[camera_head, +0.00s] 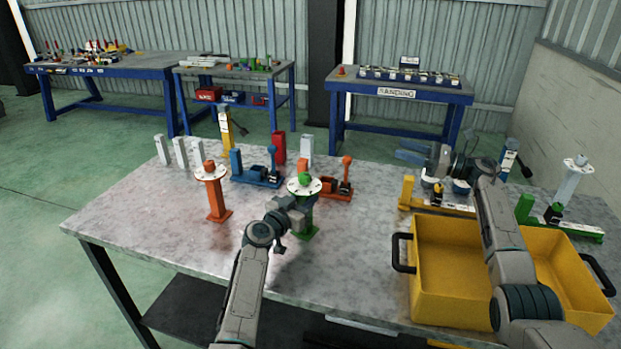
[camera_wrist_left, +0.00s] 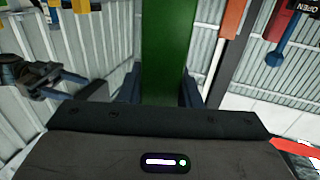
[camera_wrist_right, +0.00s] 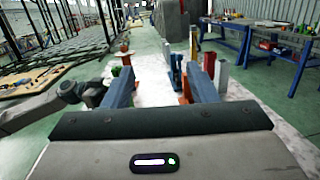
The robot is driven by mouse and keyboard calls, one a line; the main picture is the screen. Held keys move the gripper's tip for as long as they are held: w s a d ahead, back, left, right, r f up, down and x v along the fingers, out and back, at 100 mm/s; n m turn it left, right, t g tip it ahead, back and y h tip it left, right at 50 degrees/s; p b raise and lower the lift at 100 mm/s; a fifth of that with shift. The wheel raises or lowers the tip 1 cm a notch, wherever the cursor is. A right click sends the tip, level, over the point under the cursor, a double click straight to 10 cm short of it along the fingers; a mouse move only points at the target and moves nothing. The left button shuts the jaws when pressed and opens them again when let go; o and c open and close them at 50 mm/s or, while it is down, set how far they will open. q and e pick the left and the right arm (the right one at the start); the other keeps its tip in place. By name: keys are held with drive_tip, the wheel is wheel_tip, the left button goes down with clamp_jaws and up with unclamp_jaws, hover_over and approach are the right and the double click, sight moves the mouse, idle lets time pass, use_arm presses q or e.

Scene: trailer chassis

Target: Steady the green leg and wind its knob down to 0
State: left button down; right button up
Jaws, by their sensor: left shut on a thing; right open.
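The green leg (camera_head: 306,232) stands upright near the middle of the table. A white dial disc (camera_head: 296,187) and a green knob (camera_head: 305,178) top it. The dial's reading is too small to tell. My left gripper (camera_head: 293,216) is shut on the green post below the disc and hides part of it. In the left wrist view the green post (camera_wrist_left: 167,50) runs up between the fingers (camera_wrist_left: 160,92). My right gripper (camera_head: 412,153) is open and empty, raised over the right part of the table, apart from the knob. In the right wrist view its fingers (camera_wrist_right: 160,86) are spread wide.
An orange leg (camera_head: 217,205) with a disc stands to the left. A blue fixture (camera_head: 257,180) and an orange fixture (camera_head: 338,188) stand close behind the green leg. A yellow bin (camera_head: 450,270) lies below my right arm. The front left tabletop is clear.

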drive_tip(key=s+d+r+m+t+h, duration=0.1)
drive_tip(key=s+d+r+m+t, duration=0.15)
drive_tip(key=d+r+t, duration=0.4)
drive_tip(key=s+a+f+m+g, duration=0.2)
drive_tip(key=s+a+f, duration=0.2)
drive_tip(key=s+a, duration=0.25)
drive_tip(key=s+a+f+m+g, duration=0.1)
drive_tip(key=s+a+f+g, duration=0.1)
drive_tip(key=s+a+f, duration=0.5)
drive_tip(key=t+h, duration=0.5)
drive_tip(key=h, duration=0.2)
approach(308, 181)
drive_tip(key=shift+m+g, duration=0.25)
drive_tip(key=shift+m, duration=0.1)
drive_tip(key=x, duration=1.1)
drive_tip(key=shift+w+a+r, duration=0.1)
drive_tip(key=shift+w+r, duration=0.1)
drive_tip(key=shift+w, duration=0.15)
drive_tip(key=shift+c, duration=0.4)
drive_tip(key=c, duration=0.9)
drive_tip(key=shift+y, duration=0.3)
